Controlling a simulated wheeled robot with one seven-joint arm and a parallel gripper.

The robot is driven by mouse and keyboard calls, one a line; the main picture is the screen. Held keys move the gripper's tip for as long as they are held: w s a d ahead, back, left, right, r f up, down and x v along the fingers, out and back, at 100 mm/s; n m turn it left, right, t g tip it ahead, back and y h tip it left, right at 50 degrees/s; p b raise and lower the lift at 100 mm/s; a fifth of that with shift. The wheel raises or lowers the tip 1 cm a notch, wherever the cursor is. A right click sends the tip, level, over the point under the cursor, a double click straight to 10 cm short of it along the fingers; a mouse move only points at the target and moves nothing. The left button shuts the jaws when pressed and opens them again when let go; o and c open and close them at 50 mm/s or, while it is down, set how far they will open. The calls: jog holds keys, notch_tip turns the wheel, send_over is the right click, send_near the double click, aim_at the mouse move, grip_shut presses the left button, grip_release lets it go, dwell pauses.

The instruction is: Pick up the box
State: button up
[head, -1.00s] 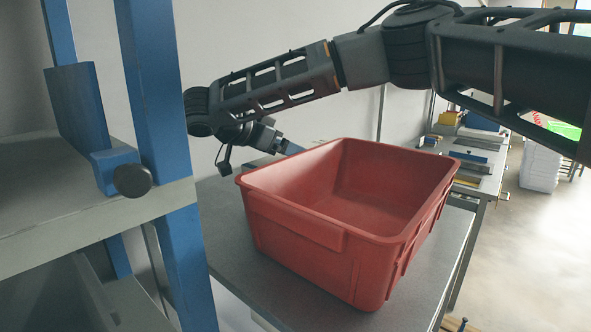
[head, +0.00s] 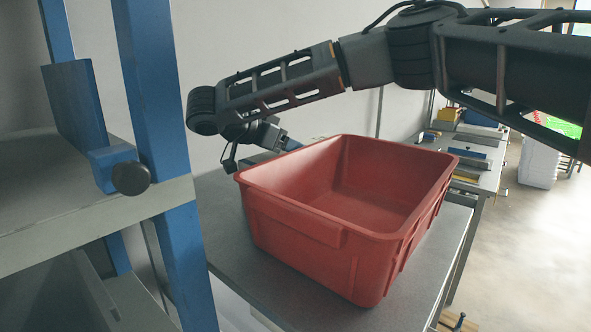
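The box is a red, open-topped plastic bin (head: 298,236) on a grey table in the middle of the head view. It stands upright and the part of its inside that shows is empty. My gripper (head: 290,145) is at the far left side of the box, close to its rim. Its fingertips are mostly hidden behind the box wall, so I cannot tell whether they are open or shut, or whether they touch the box.
A blue-and-grey shelf rack (head: 150,110) stands close on the left. The grey table (head: 222,215) has bare surface around the box. Behind, to the right, another table (head: 470,165) holds several small items. Open floor (head: 535,250) lies at the right.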

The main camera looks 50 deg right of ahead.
jog(key=shift+r, duration=0.1)
jog(key=c, duration=0.6)
